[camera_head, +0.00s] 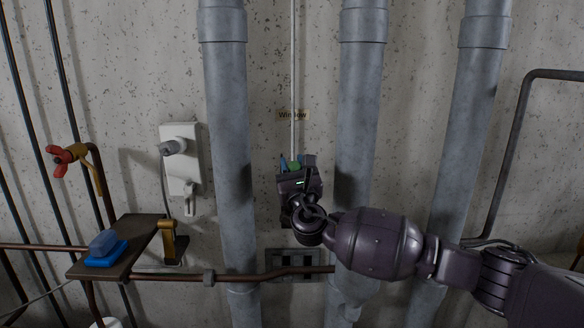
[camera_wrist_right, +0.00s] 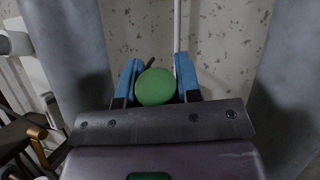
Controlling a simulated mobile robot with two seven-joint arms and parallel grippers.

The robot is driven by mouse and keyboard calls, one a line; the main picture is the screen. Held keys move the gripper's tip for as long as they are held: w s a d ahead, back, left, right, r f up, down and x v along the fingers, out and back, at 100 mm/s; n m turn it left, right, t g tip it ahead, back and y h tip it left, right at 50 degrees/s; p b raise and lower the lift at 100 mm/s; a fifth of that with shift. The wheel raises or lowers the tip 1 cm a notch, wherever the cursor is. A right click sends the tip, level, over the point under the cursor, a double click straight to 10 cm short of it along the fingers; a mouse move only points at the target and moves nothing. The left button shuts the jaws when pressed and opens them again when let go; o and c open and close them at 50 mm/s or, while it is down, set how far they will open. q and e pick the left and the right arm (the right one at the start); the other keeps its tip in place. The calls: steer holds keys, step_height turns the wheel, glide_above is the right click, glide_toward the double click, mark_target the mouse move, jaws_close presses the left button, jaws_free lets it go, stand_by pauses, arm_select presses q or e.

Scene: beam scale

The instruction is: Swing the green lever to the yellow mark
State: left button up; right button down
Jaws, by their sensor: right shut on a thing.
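The green lever shows as a round green knob (camera_wrist_right: 155,87) in the right wrist view, with a bit of green (camera_head: 294,166) in the head view. My right gripper (camera_head: 297,162) has its blue fingers on both sides of the knob and is shut on it; these fingers also show in the right wrist view (camera_wrist_right: 158,80). The lever's shaft and base are hidden behind my gripper. I cannot make out a yellow mark in either view. My left gripper is not in view.
Thick grey pipes stand at left (camera_head: 228,150) and right (camera_head: 352,150).

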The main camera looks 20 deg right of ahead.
steer(key=c, duration=0.8)
jaws_free()
steer(key=v, duration=1)
steer(key=shift+s+f, duration=0.2)
steer(key=shift+s, duration=0.2)
